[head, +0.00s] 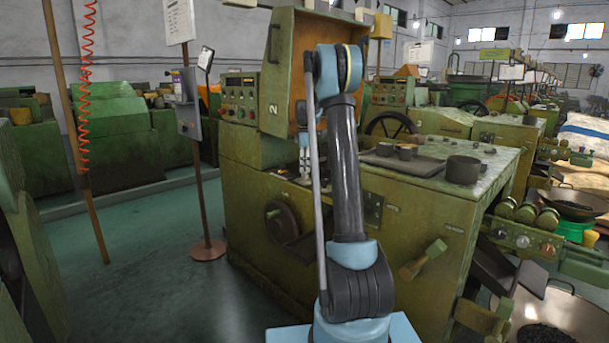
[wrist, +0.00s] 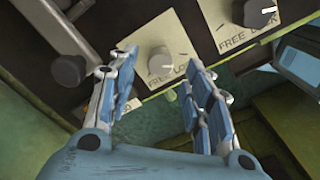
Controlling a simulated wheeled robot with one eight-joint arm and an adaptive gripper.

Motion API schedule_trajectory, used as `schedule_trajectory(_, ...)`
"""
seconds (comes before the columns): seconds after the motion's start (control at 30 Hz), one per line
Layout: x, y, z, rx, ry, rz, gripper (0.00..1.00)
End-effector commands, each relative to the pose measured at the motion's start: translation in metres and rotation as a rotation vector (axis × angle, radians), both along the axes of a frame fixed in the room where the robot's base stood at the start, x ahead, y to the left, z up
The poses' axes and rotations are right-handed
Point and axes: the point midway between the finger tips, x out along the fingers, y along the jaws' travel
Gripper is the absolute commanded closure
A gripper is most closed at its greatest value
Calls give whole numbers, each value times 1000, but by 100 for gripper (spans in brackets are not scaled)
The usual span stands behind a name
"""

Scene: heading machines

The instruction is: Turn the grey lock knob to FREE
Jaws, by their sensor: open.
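A light grey round knob (wrist: 161,61) sits on a cream plate marked FREE and LOCK in the wrist view. Its pointer direction is too small to tell. The fingers appear apart from the knob, though depth is hard to judge. The left finger covers part of the plate. In the head view, the knobs cannot be made out.
A dark round knob (wrist: 68,71) sits left of the fingers on the dark panel. In the head view, the green machine (head: 420,220) carries a dark cup (head: 463,169) on top and an upright orange-lined cover (head: 290,70). A sign stand (head: 207,250) stands on open floor at left.

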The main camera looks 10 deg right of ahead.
Motion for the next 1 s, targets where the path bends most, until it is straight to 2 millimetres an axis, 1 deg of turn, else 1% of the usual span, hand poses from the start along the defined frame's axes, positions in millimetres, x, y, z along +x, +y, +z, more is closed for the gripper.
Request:
schedule_trajectory(0.03,0,0,-8,0,0,0,54)
schedule_trajectory(0.1,0,0,-17,0,0,0,54)
schedule_trajectory(0.3,0,0,-32,0,0,0,54)
schedule_trajectory(0.63,0,0,-34,0,0,0,54)
schedule_trajectory(0.67,0,0,-34,0,0,0,59)
schedule_trajectory(0.7,0,0,-34,0,0,0,68)
schedule_trajectory(0.77,0,0,-34,0,0,0,81)
schedule_trajectory(0.8,0,0,-34,0,0,0,90)
schedule_trajectory(0.83,0,0,-34,0,0,0,97)
schedule_trajectory(0.87,0,0,-34,0,0,0,99)
schedule_trajectory(1.0,0,0,-34,0,0,-1,99)
